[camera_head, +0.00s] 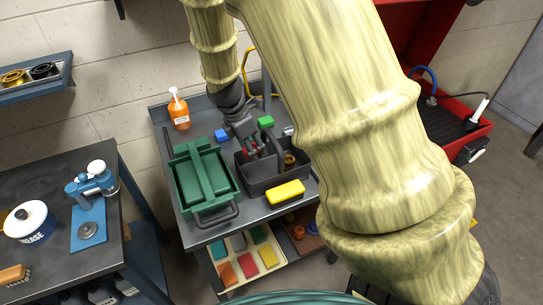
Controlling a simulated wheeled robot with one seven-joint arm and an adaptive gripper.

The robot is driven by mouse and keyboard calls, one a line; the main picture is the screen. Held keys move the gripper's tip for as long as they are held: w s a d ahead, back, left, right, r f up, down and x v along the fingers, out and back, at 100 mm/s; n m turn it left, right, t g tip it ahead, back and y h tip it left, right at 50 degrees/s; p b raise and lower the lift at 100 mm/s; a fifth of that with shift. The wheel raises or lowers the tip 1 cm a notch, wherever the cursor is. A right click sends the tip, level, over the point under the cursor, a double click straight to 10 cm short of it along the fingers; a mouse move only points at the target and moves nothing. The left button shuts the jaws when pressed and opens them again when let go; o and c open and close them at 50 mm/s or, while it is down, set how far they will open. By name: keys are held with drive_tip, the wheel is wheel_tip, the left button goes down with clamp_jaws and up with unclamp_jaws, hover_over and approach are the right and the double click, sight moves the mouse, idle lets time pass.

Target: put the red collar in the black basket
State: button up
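The black basket (262,186) is a dark open tote on the grey workbench, with a brass-coloured ring (290,158) inside at its right. My gripper (252,151) points down over the basket's left back part. Something red (248,153), which may be the red collar, shows at the fingertips, partly covered by the fingers. I cannot tell whether the fingers are closed on it or whether it touches the basket.
A green toolbox (204,181) stands left of the basket. A yellow block (286,192) is at the basket's front. My arm hides the bench's right side.

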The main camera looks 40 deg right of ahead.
sight(244, 153)
drive_tip(key=shift+s+f+b, duration=0.1)
drive_tip(key=shift+f+b, duration=0.2)
drive_tip(key=shift+f, duration=0.5)
drive_tip(key=shift+f+p, duration=1.4)
drive_tip(key=shift+f, duration=3.45)
drive_tip(key=o, duration=1)
drive_tip(key=shift+f, duration=0.15)
drive_tip(key=shift+b+v, duration=1.8)
drive_tip(key=shift+v, duration=4.4)
drive_tip(key=shift+d, duration=0.1)
